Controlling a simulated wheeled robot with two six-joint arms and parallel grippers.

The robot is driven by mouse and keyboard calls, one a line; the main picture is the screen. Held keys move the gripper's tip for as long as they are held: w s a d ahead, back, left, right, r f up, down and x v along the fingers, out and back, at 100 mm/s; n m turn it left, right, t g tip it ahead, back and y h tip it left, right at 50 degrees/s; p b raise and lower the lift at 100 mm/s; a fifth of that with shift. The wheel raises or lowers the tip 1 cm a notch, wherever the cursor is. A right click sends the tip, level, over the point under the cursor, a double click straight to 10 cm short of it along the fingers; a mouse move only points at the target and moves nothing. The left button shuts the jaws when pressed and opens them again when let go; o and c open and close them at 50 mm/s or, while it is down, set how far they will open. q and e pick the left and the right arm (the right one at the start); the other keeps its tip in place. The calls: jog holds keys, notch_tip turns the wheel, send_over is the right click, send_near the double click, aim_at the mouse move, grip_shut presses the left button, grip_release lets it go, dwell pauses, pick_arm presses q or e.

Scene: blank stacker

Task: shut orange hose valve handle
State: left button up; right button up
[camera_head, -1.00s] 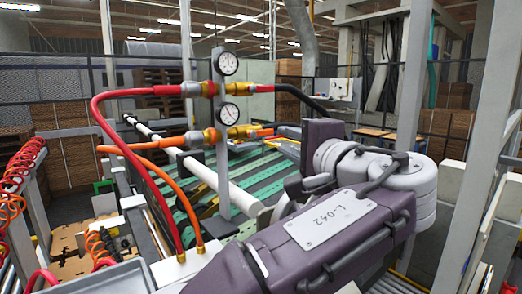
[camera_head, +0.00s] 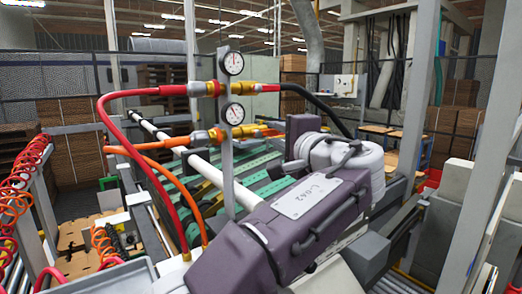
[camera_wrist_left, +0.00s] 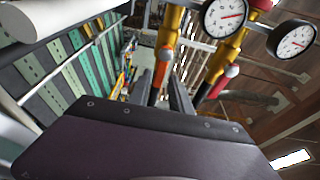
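The orange valve handle (camera_head: 248,128) lies along the lower pipe of the grey post, just right of the lower gauge (camera_head: 233,114). In the left wrist view the orange handle (camera_wrist_left: 164,66) points down the picture toward my left gripper (camera_wrist_left: 163,92). The dark fingers look apart, one on each side of the handle's line; I cannot tell whether they touch it. A red handle (camera_wrist_left: 222,80) sits beside the orange one in the wrist view. My right gripper is not in view.
A red hose (camera_head: 118,130) and an orange hose (camera_head: 150,165) curve down left of the post (camera_head: 226,165). A second gauge (camera_head: 231,63) sits above. A black hose (camera_head: 320,105) leaves the upper pipe to the right. Green slatted panels (camera_head: 265,170) lie behind.

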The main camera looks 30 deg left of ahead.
pick_arm(q)
jog(key=shift+w+a, duration=0.4)
jog(key=shift+a, duration=0.2)
jog(key=shift+w+a+f+m+p, duration=0.1)
jog(key=shift+m+p, duration=0.5)
jog(key=shift+p, duration=0.3)
jog(key=s+a+f+m+g+p, duration=0.1)
jog(key=s+f+m+g+p, duration=0.35)
jog(key=m+p, duration=1.25)
jog(key=s+d+r+n+p, duration=0.2)
jog(key=d+r, duration=0.1)
jog(key=d, duration=0.5)
jog(key=shift+s+r+g, duration=0.15)
jog(key=shift+g, duration=0.3)
dwell(0.5)
